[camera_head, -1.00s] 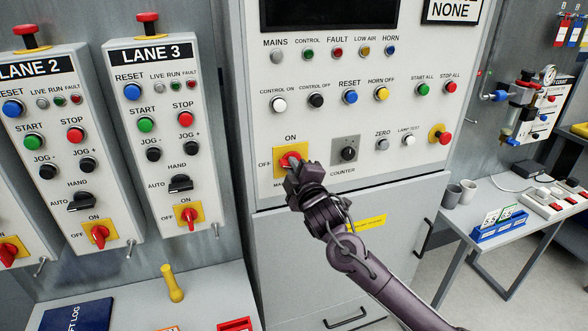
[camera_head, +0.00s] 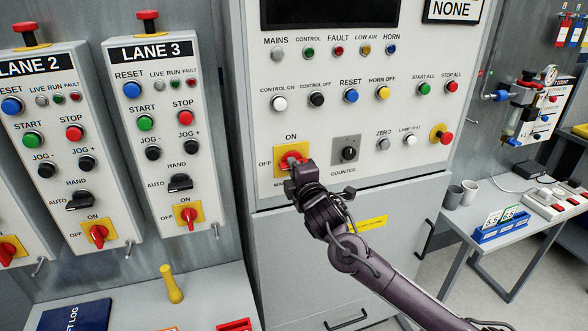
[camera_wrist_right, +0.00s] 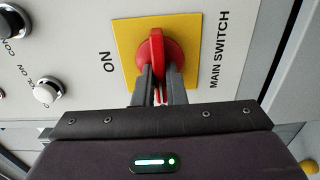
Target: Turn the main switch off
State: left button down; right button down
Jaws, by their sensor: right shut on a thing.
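The main switch (camera_head: 291,158) is a red rotary handle on a yellow plate, low on the grey cabinet's panel. In the head view, ON is above it and OFF is to its left. My right gripper (camera_wrist_right: 160,92) is shut on the red handle, with one finger on each side. In the right wrist view the picture is turned, with ON at the left; the handle (camera_wrist_right: 156,50) lies across the ON direction, along the plate's sideways line. The OFF label and the handle's near end are hidden there by my gripper. My left gripper is not in view.
A counter knob (camera_head: 348,153) sits just right of the main switch. Buttons and lamps fill the panel above, with a red emergency button (camera_head: 441,135) at right. The LANE 3 box (camera_head: 160,150) stands at left. A side table (camera_head: 475,217) stands at right.

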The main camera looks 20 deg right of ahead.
jog(key=c, duration=1.5)
grip_release()
jog(key=s+b, duration=0.2)
jog(key=s, duration=0.5)
jog(key=shift+s+d+b, duration=0.1)
jog(key=shift+s+b, duration=0.2)
jog(key=shift+s, duration=0.1)
